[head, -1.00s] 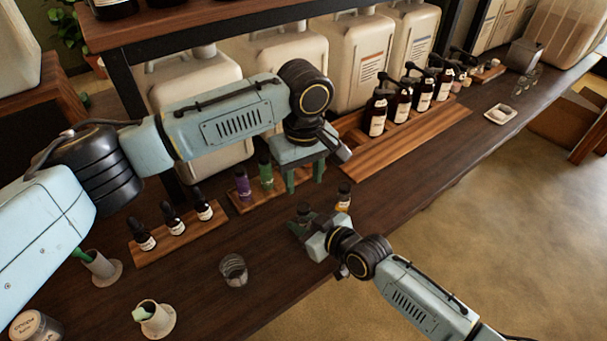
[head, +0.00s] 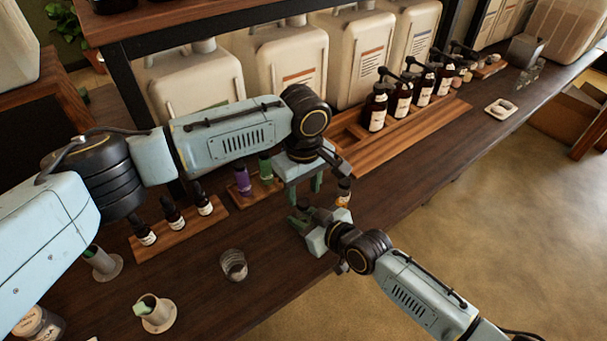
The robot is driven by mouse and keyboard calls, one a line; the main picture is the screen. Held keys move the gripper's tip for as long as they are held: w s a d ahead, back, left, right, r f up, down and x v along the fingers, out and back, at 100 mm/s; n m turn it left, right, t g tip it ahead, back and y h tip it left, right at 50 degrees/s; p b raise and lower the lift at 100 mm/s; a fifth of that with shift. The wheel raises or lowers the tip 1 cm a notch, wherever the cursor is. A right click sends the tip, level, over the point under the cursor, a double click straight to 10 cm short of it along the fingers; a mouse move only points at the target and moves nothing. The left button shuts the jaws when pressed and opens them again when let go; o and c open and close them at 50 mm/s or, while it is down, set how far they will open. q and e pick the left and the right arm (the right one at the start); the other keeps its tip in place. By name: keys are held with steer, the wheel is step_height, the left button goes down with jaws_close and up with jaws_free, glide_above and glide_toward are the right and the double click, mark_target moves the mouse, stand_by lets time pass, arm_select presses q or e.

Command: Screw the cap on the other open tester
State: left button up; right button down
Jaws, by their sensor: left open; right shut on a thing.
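My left gripper (head: 304,184) is open, fingers down, just above and behind my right gripper (head: 300,220). My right gripper is shut on a small dark thing (head: 303,206), mostly hidden by the fingers; I cannot tell whether a cap is on it. A small amber tester (head: 343,192) with a dark top is close to the right of both grippers, partly covered. A purple tester (head: 242,180) and a green tester (head: 266,168), both with dark tops, stand on a small wooden tray (head: 245,203) behind my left gripper.
Dropper bottles (head: 173,215) stand on a wooden board (head: 150,252) at left. A glass (head: 233,265) and a pale holder (head: 156,314) are on the front counter. Pump bottles (head: 402,100) line a wooden tray (head: 375,152) behind. Large canisters (head: 290,70) stand at the back.

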arm_select(q)
steer(key=shift+f, duration=1.4)
steer(key=shift+c, duration=0.2)
